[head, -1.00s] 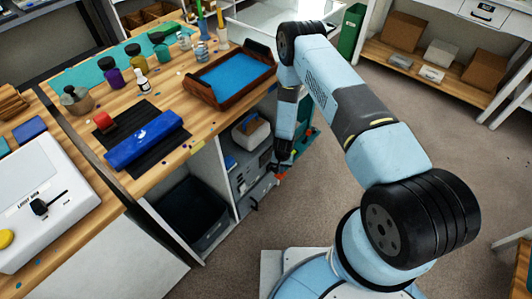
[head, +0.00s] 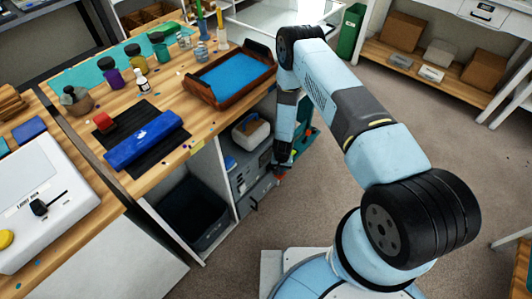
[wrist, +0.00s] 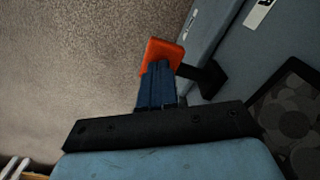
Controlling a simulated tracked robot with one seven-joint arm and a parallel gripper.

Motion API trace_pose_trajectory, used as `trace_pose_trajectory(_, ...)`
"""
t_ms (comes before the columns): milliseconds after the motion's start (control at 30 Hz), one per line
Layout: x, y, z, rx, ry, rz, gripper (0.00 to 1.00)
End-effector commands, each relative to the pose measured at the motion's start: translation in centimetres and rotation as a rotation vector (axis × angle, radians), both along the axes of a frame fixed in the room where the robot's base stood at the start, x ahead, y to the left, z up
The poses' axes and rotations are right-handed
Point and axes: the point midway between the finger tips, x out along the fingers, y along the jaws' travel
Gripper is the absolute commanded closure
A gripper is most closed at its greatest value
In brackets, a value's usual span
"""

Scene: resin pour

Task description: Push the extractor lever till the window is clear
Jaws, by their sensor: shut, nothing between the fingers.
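The grey-blue extractor unit (head: 258,190) stands under the workbench, and its side fills the right of the wrist view (wrist: 225,50). Its lever has an orange handle (wrist: 163,50) on a black arm (wrist: 207,79). A bit of orange also shows low beside my gripper in the head view (head: 280,175). My gripper (wrist: 160,68) is shut and empty, its dark blue fingertips up against the orange handle; exact contact is hard to tell. A glass-walled case (head: 285,28) at the top of the head view looks clear, with its pale inside visible.
A dark patterned panel (wrist: 292,105) is on the unit's side. The bench holds a wooden tray with a blue sheet (head: 232,78), a blue roll (head: 143,141) and several bottles. A dark bin (head: 192,212) is below. Open carpet (head: 330,205) lies to the right.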

Motion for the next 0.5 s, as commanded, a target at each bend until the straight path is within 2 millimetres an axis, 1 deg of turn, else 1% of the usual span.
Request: trace_pose_trajectory(500,-0.1,0.0,-2.2,-0.001,0.001,0.001,1.00)
